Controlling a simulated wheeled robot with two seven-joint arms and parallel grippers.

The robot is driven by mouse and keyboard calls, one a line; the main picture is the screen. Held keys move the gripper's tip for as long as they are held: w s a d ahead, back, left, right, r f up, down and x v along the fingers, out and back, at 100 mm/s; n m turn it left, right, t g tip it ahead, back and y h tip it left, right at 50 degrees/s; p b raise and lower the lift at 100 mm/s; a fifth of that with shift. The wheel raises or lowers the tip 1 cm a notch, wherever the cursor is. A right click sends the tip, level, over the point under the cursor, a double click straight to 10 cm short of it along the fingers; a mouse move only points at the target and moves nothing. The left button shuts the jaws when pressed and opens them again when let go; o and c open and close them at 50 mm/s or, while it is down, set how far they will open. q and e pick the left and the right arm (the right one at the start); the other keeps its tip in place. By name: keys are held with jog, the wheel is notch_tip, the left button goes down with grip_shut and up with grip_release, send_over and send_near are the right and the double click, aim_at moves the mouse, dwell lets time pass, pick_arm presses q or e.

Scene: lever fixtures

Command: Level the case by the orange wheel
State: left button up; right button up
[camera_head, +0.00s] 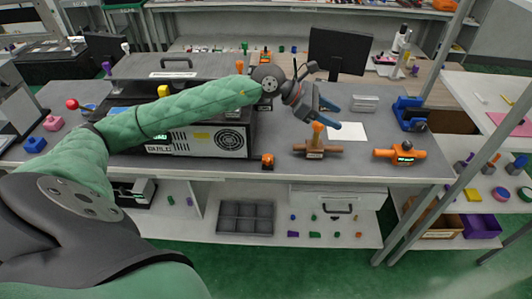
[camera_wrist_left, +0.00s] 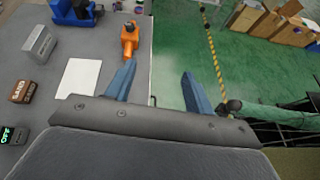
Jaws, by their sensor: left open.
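A grey case (camera_head: 205,142) with a round fan grille and a small lit display sits on the bench, partly hidden behind my left arm. A small orange part (camera_head: 267,160) stands by its front right corner; I cannot tell whether it is the wheel. An orange device (camera_head: 402,153) with a small display lies on the right of the bench; an orange device also shows in the left wrist view (camera_wrist_left: 129,40). My left gripper (camera_head: 338,117) is open and empty, right of the case. Its blue fingers are spread in the left wrist view (camera_wrist_left: 158,69). My right gripper is not seen.
An orange upright lever on a brown base (camera_head: 317,149) stands near the bench front, close to my left gripper. White paper (camera_head: 347,132), a grey block (camera_head: 364,103) and a blue fixture (camera_head: 408,112) lie to the right. A monitor (camera_head: 340,50) stands behind.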

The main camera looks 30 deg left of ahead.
pick_arm(q)
jog(key=s+a+f+m+g+y, duration=0.3)
jog(key=a+f+y, duration=0.3)
jog(key=a+f, duration=0.3)
jog(key=m+g+y, duration=0.2)
jog(key=g+y, duration=0.1)
jog(key=y, duration=0.2)
send_over(266, 157)
notch_tip(266, 157, down, 2)
jog(key=shift+w+a+f, duration=0.1)
jog(key=shift+f, duration=0.15)
jog(key=shift+n, duration=0.3)
notch_tip(266, 157, down, 6)
jog(key=p, duration=0.2)
jog(key=shift+r+p, duration=0.25)
jog(key=shift+p, duration=0.05)
jog(key=shift+f+p, duration=0.3)
jog(key=shift+f, duration=0.8)
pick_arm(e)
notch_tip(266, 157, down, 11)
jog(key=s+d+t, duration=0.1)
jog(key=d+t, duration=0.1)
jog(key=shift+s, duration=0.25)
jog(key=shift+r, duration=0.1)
pick_arm(q)
jog(key=c, duration=1)
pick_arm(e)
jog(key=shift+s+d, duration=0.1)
